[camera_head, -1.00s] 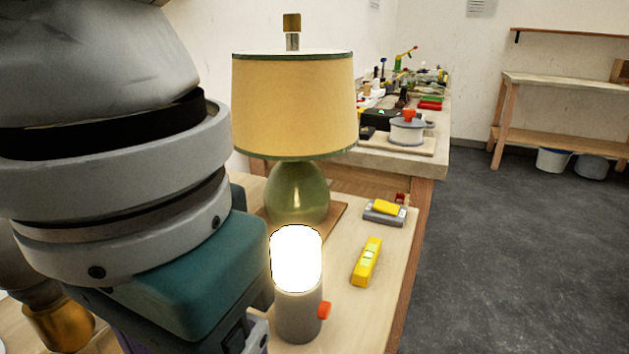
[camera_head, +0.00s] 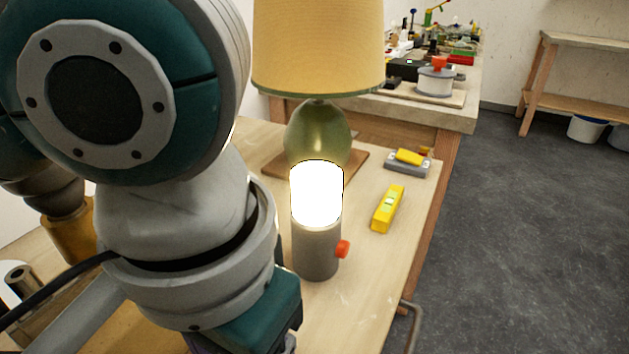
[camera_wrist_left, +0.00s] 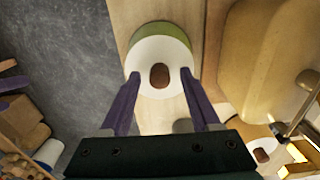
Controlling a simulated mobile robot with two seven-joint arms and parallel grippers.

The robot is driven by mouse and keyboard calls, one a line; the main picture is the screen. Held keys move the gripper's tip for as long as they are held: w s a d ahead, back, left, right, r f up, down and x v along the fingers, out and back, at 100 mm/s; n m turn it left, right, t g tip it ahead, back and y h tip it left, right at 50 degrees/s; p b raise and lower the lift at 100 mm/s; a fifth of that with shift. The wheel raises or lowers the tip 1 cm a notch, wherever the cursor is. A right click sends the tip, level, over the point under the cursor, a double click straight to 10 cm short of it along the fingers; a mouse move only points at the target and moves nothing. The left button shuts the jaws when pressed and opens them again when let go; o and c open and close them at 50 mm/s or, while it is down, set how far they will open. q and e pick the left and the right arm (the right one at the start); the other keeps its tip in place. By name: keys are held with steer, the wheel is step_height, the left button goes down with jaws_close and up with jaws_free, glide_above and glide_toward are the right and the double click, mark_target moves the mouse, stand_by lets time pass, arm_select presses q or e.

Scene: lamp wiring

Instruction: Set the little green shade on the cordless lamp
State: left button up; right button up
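The cordless lamp (camera_head: 316,252) stands upright on the table in the head view, a grey cylinder with a glowing white top and an orange knob on its side. In the left wrist view, a round white-topped piece with a green side and a brown knob, seemingly the little green shade (camera_wrist_left: 172,33), lies ahead of my left gripper (camera_wrist_left: 160,78). Its purple fingers are spread well wider than the knob, and the tips overlap the white top. I cannot tell whether they touch it. My left arm hides this gripper and the shade in the head view. My right gripper is not in view.
A large lamp with a tan shade (camera_head: 318,45) and green base (camera_head: 318,130) stands just behind the cordless lamp. A yellow level (camera_head: 388,209) and a grey block with a yellow piece (camera_head: 407,163) lie to the right. The table's right edge borders open floor.

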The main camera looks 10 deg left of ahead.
arm_select(q)
jaws_close()
stand_by(1.2)
